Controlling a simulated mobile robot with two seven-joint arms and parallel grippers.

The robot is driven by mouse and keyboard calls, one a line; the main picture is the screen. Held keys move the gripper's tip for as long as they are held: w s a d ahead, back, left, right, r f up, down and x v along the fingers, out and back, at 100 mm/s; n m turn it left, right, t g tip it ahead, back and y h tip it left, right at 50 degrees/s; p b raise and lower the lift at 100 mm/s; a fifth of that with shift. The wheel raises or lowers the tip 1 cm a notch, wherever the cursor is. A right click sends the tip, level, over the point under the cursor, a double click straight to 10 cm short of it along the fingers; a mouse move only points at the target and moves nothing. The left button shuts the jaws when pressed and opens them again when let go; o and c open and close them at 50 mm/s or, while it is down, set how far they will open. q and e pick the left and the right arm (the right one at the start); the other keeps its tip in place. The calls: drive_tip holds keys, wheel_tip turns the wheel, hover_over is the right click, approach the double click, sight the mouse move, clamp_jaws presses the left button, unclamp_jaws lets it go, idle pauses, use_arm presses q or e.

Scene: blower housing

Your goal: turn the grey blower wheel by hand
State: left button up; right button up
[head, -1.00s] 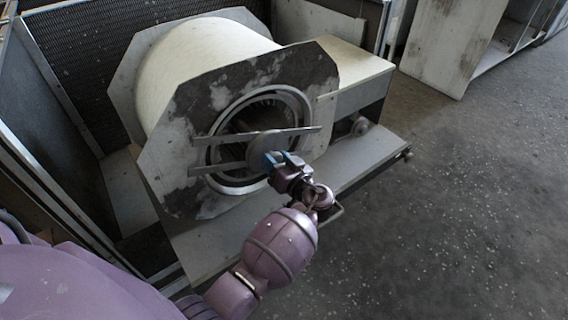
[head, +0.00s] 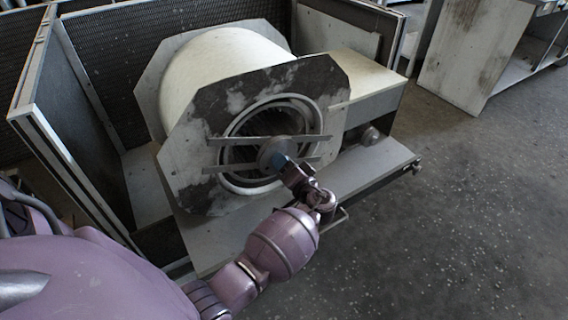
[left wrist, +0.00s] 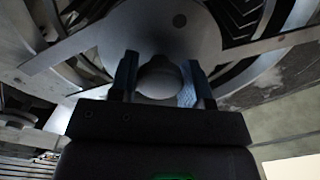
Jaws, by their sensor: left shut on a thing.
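The grey blower wheel (head: 243,142) sits inside the round opening of the housing's octagonal end plate (head: 205,115), behind two flat grey bars. Its vanes show dimly, and a pale round hub disc (head: 268,148) shows between the bars. My left gripper (head: 281,163) is at this disc, its blue fingertips against the front. In the left wrist view, the fingers (left wrist: 160,78) stand on both sides of a rounded knob (left wrist: 159,85) at the middle of the disc (left wrist: 150,35), shut on it. The knob's lower part is hidden by the gripper body. My right gripper is not in view.
The cream drum (head: 215,65) of the housing lies behind the end plate. Two grey bars (head: 230,168) cross the opening close to the gripper. A white box (head: 360,80) and a ledge (head: 375,160) are at the right. Open concrete floor (head: 470,220) lies beyond.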

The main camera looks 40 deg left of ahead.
use_arm(q)
drive_tip(key=shift+r+m, duration=0.25)
drive_tip(key=shift+m, duration=0.65)
drive_tip(key=m+p, duration=0.1)
drive_tip(key=m, duration=0.1)
drive_tip(key=shift+a+m, duration=0.1)
drive_tip(key=shift+m, duration=0.2)
drive_tip(key=shift+m+p, duration=0.5)
drive_tip(key=shift+m, duration=1)
drive_tip(key=shift+m+p, duration=0.3)
drive_tip(key=shift+m, duration=0.3)
drive_tip(key=shift+f, duration=0.1)
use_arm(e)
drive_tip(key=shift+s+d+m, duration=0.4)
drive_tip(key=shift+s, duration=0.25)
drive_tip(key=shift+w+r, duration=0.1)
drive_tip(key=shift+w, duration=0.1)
